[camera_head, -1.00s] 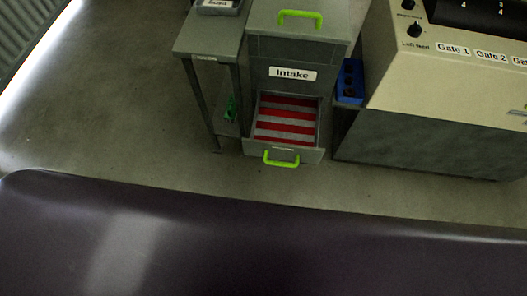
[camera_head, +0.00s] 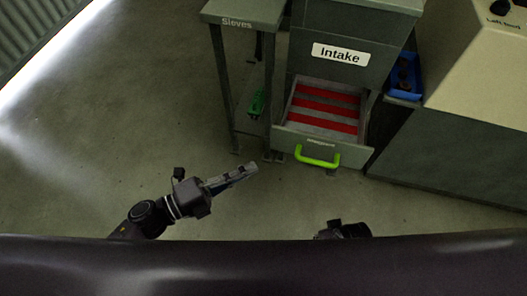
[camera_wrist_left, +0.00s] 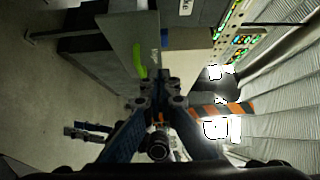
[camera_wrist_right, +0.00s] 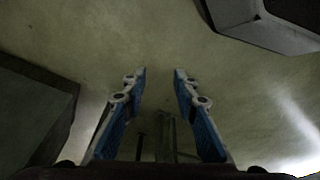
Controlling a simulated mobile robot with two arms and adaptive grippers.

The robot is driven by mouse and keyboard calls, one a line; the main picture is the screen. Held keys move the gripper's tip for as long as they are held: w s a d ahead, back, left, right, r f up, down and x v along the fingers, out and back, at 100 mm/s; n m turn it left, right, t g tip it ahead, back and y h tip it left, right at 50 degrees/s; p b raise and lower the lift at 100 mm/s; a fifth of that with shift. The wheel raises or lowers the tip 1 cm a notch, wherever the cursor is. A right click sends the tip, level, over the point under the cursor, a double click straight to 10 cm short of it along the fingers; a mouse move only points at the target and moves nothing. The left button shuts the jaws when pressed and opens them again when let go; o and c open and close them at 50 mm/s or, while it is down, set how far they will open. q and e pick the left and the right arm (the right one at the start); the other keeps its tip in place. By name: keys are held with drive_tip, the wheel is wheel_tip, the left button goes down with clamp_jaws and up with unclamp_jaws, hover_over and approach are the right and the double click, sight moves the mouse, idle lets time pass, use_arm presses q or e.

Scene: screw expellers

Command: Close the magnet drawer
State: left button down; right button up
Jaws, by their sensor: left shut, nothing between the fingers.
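The magnet drawer (camera_head: 322,148) is pulled out at the bottom of the grey Intake cabinet (camera_head: 325,67). Red and grey stripes show inside it. Its green handle (camera_head: 318,155) is on the front and also shows in the left wrist view (camera_wrist_left: 139,60). My left gripper (camera_head: 252,168) is shut and empty, to the left of the handle and apart from it. In the left wrist view its fingertips (camera_wrist_left: 160,76) meet just below the handle in the picture. My right gripper shows in the right wrist view (camera_wrist_right: 160,72) with its fingers apart and nothing between them. In the head view it is mostly hidden.
A grey Sieves stand (camera_head: 240,20) with thin legs is left of the cabinet, a green object (camera_head: 257,103) low within it. A blue bin (camera_head: 404,80) and a large machine (camera_head: 470,150) are on the right. Floor in front of the drawer is clear.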

use_arm(q)
approach(297, 134)
drive_tip(key=d, duration=0.4)
drive_tip(key=shift+w+d, duration=0.2)
drive_tip(key=shift+w, duration=0.3)
drive_tip(key=shift+w+d, duration=0.2)
drive_tip(key=shift+w, duration=0.35)
drive_tip(key=shift+w+d, duration=0.15)
drive_tip(key=shift+w, duration=0.2)
use_arm(e)
drive_tip(key=shift+w+r, duration=0.15)
drive_tip(key=shift+r, duration=0.4)
drive_tip(key=shift+s+f, duration=0.1)
drive_tip(key=shift+s, duration=0.1)
use_arm(q)
drive_tip(key=shift+w, duration=0.1)
